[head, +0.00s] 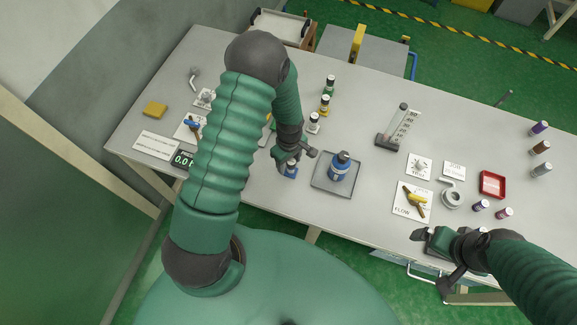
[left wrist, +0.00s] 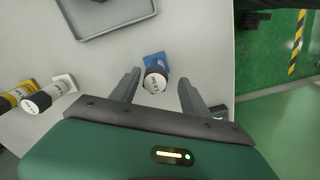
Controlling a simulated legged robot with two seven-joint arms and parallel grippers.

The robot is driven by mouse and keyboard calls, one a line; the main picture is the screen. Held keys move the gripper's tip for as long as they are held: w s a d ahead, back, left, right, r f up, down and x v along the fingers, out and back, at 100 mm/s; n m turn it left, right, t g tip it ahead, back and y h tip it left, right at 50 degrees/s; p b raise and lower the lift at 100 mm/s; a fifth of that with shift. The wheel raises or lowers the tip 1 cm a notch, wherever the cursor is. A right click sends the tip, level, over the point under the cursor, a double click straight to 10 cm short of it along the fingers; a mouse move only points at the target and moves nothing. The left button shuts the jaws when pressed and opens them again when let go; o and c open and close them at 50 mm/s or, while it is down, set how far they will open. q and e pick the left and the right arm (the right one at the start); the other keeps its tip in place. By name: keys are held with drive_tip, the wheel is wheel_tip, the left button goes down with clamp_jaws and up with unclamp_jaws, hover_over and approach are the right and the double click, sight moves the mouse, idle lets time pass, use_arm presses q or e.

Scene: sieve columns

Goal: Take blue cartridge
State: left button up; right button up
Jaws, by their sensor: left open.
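The blue cartridge (head: 291,172) stands on the table left of the grey tray in the head view, partly hidden by my left gripper. In the left wrist view the blue cartridge (left wrist: 154,62) shows its blue base and a pale labelled top with a dark rim. My left gripper (head: 297,161) is open over it. In the left wrist view the fingers of the left gripper (left wrist: 158,90) are spread, with the cartridge between and just beyond them; no contact shows. My right gripper (head: 430,240) is at the table's front edge, away from the cartridge; its jaw state is unclear.
The grey tray (head: 318,184) with a blue bottle (head: 340,167) is close on the right. White (head: 313,123), yellow (head: 325,105) and green (head: 329,85) cartridges stand behind. A graduated column (head: 397,122), a flow valve (head: 414,201) and a red tray (head: 492,184) are farther right.

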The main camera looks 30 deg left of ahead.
use_arm(q)
drive_tip(key=f, duration=0.1)
drive_tip(key=d+f+p, duration=0.1)
drive_tip(key=d+f, duration=0.1)
drive_tip(key=shift+w+d, duration=0.1)
drive_tip(key=shift+w, duration=0.15)
drive_tip(key=shift+a+f, duration=1)
drive_tip(key=shift+a, duration=0.2)
drive_tip(key=shift+c, duration=0.5)
drive_tip(key=shift+a, duration=0.1)
drive_tip(key=shift+c, duration=1.1)
drive_tip(key=shift+s, duration=0.1)
drive_tip(key=shift+c, duration=1.3)
drive_tip(key=shift+d+r, duration=0.1)
drive_tip(key=shift+d, duration=0.6)
clamp_jaws()
use_arm(e)
drive_tip(key=shift+s+d+r, duration=0.1)
drive_tip(key=shift+d+r, duration=0.15)
drive_tip(key=shift+d, duration=0.35)
drive_tip(key=shift+s+d+r, duration=0.1)
drive_tip(key=shift+d+r, duration=0.15)
drive_tip(key=shift+d, duration=0.35)
